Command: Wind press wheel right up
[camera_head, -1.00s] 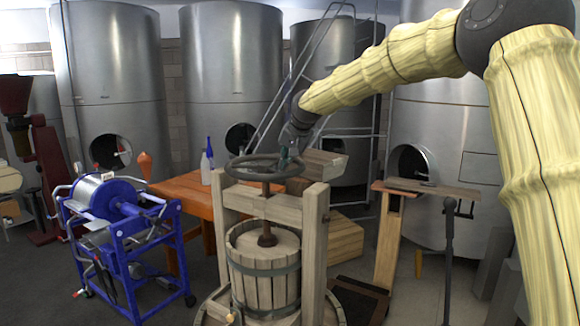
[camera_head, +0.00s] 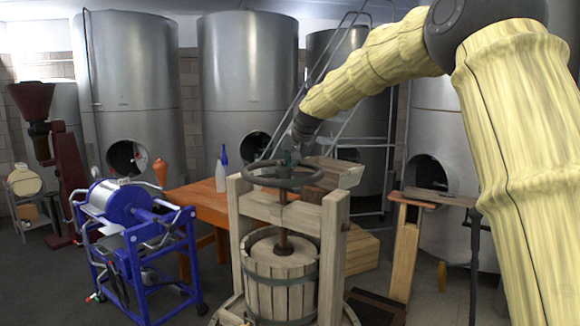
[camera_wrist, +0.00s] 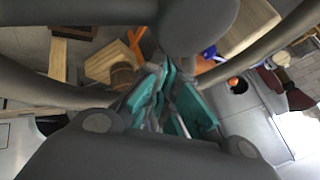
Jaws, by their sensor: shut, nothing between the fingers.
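The press wheel (camera_head: 286,174) is a dark spoked handwheel on top of the wooden press (camera_head: 245,208). Its screw (camera_head: 284,226) runs down through the crossbeam to a wooden plate (camera_head: 283,246) at the top of the slatted basket (camera_head: 280,290). My gripper (camera_head: 291,160) is at the far side of the wheel, pointing down. In the wrist view its teal fingers (camera_wrist: 162,98) are together with nothing held, close among the grey wheel parts (camera_wrist: 40,88). I cannot tell whether they touch the wheel.
A blue-framed machine (camera_head: 135,245) stands left of the press. An orange table (camera_head: 197,197) with bottles is behind it. A wooden stand (camera_head: 405,255) is at right. Large steel tanks (camera_head: 248,70) line the back.

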